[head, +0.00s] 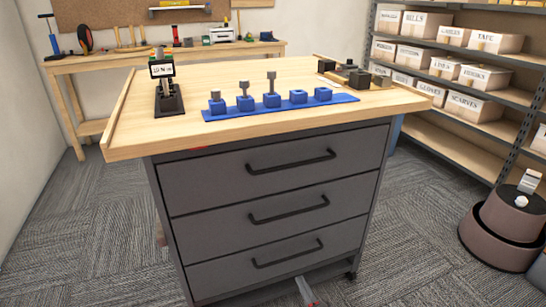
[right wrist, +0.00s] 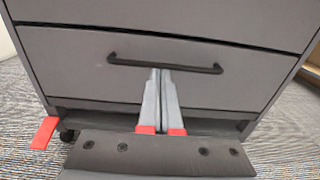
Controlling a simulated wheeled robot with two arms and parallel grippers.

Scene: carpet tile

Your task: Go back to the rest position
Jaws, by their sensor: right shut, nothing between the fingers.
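My right gripper (head: 306,288) shows at the bottom edge of the head view, low in front of the grey drawer cabinet (head: 180,240). In the right wrist view its two grey fingers with red parts (right wrist: 159,76) lie side by side, shut and empty. Their tips overlap the black handle (right wrist: 165,63) of a drawer in that picture; I cannot tell how far apart they are. All three drawers look closed. My left gripper does not show clearly in either view.
The wooden cabinet top (head: 280,135) carries a blue strip (head: 245,111) with several blocks, a black stand with a small display (head: 168,95) and dark parts (head: 350,75). Shelves with boxes (head: 485,80) stand right, a round brown bin (head: 505,230) below. Carpet (head: 90,240) left is clear.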

